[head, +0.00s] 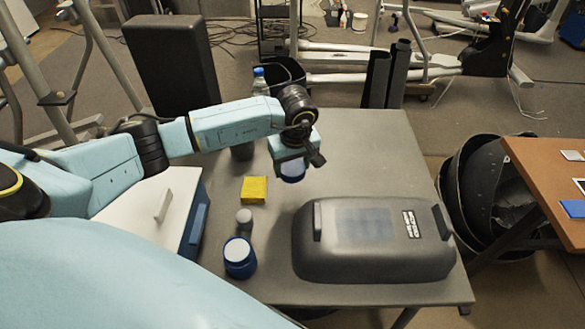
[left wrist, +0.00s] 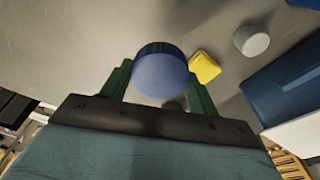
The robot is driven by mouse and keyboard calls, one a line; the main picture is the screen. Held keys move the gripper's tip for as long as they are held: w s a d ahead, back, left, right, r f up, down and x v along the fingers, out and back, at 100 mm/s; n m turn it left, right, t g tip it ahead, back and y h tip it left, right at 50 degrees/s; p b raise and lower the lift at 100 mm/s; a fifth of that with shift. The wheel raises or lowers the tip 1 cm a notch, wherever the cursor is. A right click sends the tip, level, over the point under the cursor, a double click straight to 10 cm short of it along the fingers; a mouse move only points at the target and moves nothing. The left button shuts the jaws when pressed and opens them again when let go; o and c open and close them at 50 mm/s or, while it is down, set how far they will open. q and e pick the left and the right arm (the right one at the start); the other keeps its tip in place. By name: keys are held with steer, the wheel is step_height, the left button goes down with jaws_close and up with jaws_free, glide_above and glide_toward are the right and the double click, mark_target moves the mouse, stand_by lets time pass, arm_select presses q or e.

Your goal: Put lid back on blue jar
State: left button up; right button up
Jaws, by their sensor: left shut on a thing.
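The blue jar (head: 240,262) stands upright at the front left of the grey table, its round top pale inside a blue rim. My left gripper (head: 292,163) points down over the back middle of the table. It is shut on the round blue lid (head: 293,175), held above the table, behind and to the right of the jar. In the left wrist view, the lid (left wrist: 160,76) sits between the two green fingers. My right gripper is not in view.
A yellow block (head: 254,190) and a small grey cylinder (head: 244,217) lie between gripper and jar. A large dark case (head: 375,245) fills the table's front right. A blue box with a white top (head: 150,205) stands left. The table's back right is clear.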

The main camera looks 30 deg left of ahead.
arm_select(q)
steer(key=s+d+r+m, duration=0.2)
steer(key=d+r+m, duration=0.2)
steer(key=r, duration=0.3)
steer(key=s+d+r+m+h, duration=0.1)
steer(key=s+d+r+m, duration=0.2)
steer(key=r+m, duration=0.3)
steer(key=shift+d+r+m+t, duration=0.3)
steer(key=shift+d+r+m, duration=0.1)
steer(key=shift+d+r, duration=0.45)
